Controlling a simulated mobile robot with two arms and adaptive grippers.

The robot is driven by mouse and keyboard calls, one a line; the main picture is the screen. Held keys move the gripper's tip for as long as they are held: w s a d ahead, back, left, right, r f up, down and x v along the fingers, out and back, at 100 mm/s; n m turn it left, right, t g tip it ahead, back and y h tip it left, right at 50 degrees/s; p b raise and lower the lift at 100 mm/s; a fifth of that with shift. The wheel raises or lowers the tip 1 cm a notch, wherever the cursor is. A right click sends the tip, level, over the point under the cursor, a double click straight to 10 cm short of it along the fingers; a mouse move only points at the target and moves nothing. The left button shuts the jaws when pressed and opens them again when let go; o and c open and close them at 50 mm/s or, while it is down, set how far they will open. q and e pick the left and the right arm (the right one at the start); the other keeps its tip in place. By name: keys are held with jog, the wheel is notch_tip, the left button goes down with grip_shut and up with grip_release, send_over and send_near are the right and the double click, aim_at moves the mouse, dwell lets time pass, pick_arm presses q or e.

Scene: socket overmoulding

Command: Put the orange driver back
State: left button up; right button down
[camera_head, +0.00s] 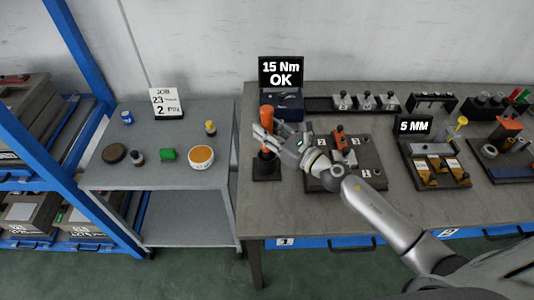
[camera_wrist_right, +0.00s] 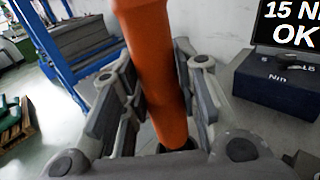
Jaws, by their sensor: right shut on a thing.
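The orange driver (camera_head: 267,125) stands upright at the left end of the workbench, over a small dark stand (camera_head: 266,167). Its lower end is at the stand; I cannot tell how deep it sits. My right gripper (camera_head: 266,143) reaches in from the right and is shut on the driver's orange handle. In the right wrist view the orange driver (camera_wrist_right: 152,70) rises between the two fingers of the right gripper (camera_wrist_right: 155,105), slightly tilted in the picture. My left gripper is not in view.
A dark blue box (camera_head: 290,106) with a display (camera_head: 281,72) reading "15 Nm OK" stands just behind the driver. A dark fixture plate (camera_head: 372,178) lies right of the stand, under my right arm. A grey side table (camera_head: 130,180) with small items stands at the left.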

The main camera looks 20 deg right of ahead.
jog(key=shift+f+b, duration=1.15)
jog(key=shift+f, duration=1.8)
jog(key=shift+f, duration=0.1)
jog(key=c, duration=1.1)
grip_release()
